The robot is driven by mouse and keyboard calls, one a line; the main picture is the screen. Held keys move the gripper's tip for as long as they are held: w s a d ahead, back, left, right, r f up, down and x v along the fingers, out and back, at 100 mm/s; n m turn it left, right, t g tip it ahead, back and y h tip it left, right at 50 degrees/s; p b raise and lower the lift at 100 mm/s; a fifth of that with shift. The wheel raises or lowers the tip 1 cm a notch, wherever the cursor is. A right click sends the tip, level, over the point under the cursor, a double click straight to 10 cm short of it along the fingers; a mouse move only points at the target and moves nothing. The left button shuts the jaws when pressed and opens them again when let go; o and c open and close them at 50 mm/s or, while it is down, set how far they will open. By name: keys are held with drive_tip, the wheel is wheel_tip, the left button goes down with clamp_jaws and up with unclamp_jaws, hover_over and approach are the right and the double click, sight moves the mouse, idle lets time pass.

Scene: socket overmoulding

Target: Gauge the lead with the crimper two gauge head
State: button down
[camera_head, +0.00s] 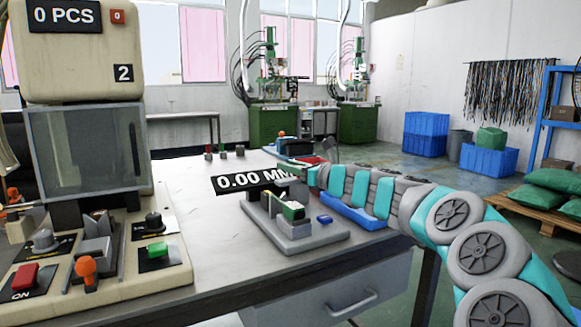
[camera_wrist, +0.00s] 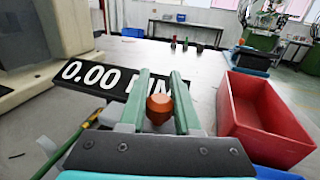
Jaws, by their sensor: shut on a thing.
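My gripper (camera_wrist: 160,82) is shut on an orange knob (camera_wrist: 158,106), which shows between its two fingers in the wrist view. In the head view my gripper (camera_head: 302,178) is beside the gauge's 0.00 MM display (camera_head: 238,183); the knob is hidden there. The gauge's grey base (camera_head: 300,240) stands on the table, with a green piece (camera_head: 292,211) on its top. Crimper two (camera_head: 85,55) reads 0 PCS.
A red bin (camera_wrist: 262,115) is close to the right of my gripper. A blue tray (camera_head: 350,214) lies under my arm, and a small blue block (camera_head: 324,219) sits by the gauge. The table (camera_head: 200,240) is clear between crimper and gauge.

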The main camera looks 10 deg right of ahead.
drive_tip(key=a, duration=0.1)
drive_tip(key=s+a, duration=0.1)
drive_tip(key=a, duration=0.1)
drive_tip(key=shift+s+a+r, duration=0.1)
drive_tip(key=shift+a+r, duration=0.05)
drive_tip(key=shift+a, duration=0.1)
drive_tip(key=shift+s+a, duration=0.1)
drive_tip(key=shift+a, duration=0.3)
drive_tip(key=c, duration=0.6)
unclamp_jaws()
drive_tip(key=shift+a, duration=0.15)
drive_tip(key=shift+s, duration=0.1)
drive_tip(key=v, duration=0.7)
drive_tip(key=shift+s+d, duration=0.25)
drive_tip(key=shift+d, duration=0.05)
